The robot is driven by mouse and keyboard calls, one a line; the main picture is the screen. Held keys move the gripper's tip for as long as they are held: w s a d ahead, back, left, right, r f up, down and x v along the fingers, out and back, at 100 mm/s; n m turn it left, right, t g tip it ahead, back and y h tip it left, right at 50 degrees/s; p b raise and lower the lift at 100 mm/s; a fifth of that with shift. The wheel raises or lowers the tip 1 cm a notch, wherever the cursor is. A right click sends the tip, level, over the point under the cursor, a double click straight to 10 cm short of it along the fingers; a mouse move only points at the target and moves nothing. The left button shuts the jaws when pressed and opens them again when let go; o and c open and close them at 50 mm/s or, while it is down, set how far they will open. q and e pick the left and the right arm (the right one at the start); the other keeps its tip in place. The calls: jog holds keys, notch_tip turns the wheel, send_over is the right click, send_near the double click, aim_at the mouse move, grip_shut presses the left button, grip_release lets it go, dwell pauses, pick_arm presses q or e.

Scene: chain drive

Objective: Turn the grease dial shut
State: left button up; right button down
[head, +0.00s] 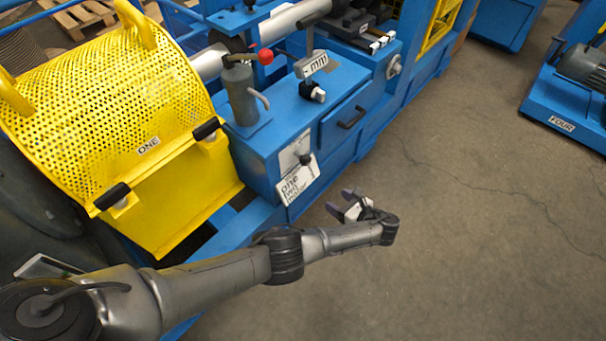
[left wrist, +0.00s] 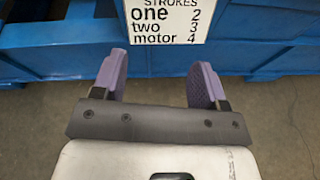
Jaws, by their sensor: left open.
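A small dark knob on a pale round plate (head: 304,158) sits on the front of the blue cabinet, just above a white card; it looks like the grease dial, but its setting is too small to read. The card (head: 299,180) lists strokes for one, two and motor, and its lower part shows in the left wrist view (left wrist: 168,18). My left gripper (head: 340,200) is open and empty, to the right of and below the card, apart from the cabinet. In the left wrist view its purple fingers (left wrist: 159,68) are spread, with the dial out of frame. My right gripper is not in view.
A grey grease pump (head: 240,92) with a red-knobbed lever (head: 265,57) stands on the blue cabinet (head: 262,150). A drawer handle (head: 352,117) juts out right of the dial. A yellow mesh guard (head: 105,110) is at left. Open floor (head: 450,220) lies to the right.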

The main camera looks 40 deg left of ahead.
aim_at(308, 162)
pick_arm(q)
jog(key=w+a+y+b, duration=0.1)
jog(key=a+b, duration=0.1)
jog(key=a, duration=0.3)
jog(key=w+a+y+b, duration=0.1)
jog(key=w+a+b, duration=0.1)
jog(key=a, duration=0.4)
jog(key=w+a+g+y+b, duration=0.1)
jog(key=w+a+b, duration=0.1)
jog(key=a, duration=0.4)
jog(key=shift+r+m+y, duration=0.3)
jog(key=shift+r+m, duration=0.05)
jog(key=shift+m, duration=0.05)
jog(key=shift+w+a+r+b, duration=0.1)
jog(key=shift+a+b, duration=0.35)
jog(key=shift+a, duration=0.55)
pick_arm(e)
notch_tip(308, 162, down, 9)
pick_arm(q)
jog(key=shift+c, duration=0.4)
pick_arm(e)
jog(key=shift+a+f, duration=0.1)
pick_arm(q)
jog(key=c, duration=0.9)
jog(key=shift+o, duration=0.2)
